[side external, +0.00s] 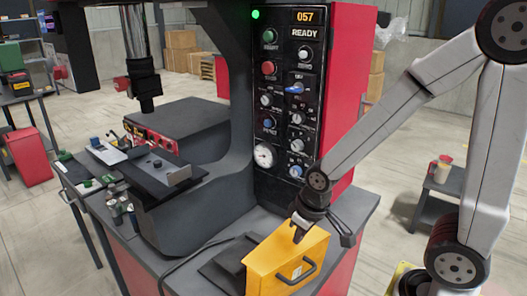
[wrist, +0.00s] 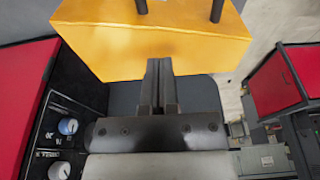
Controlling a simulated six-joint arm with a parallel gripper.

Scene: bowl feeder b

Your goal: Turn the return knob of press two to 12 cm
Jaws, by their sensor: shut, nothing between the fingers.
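The press control panel (side external: 282,110) is black and upright, with several knobs, red and green buttons and a round gauge (side external: 264,156). A blue knob (side external: 294,88) sits on the right column and another blue knob (side external: 268,123) on the left. The labels are too small to tell which is the return knob. In the wrist view a blue knob (wrist: 68,126) and a grey knob (wrist: 60,170) show at lower left. My gripper (side external: 297,236) is shut and empty, below the panel at the yellow box; its fingers (wrist: 158,66) point toward that box.
The yellow box (side external: 290,262) with a dark handle stands on the press table (side external: 352,207), close to my fingers; contact cannot be told. A red cabinet side (side external: 346,80) bounds the panel. The press bed (side external: 140,170) with small parts lies left. A small grey stand (side external: 437,198) is at right.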

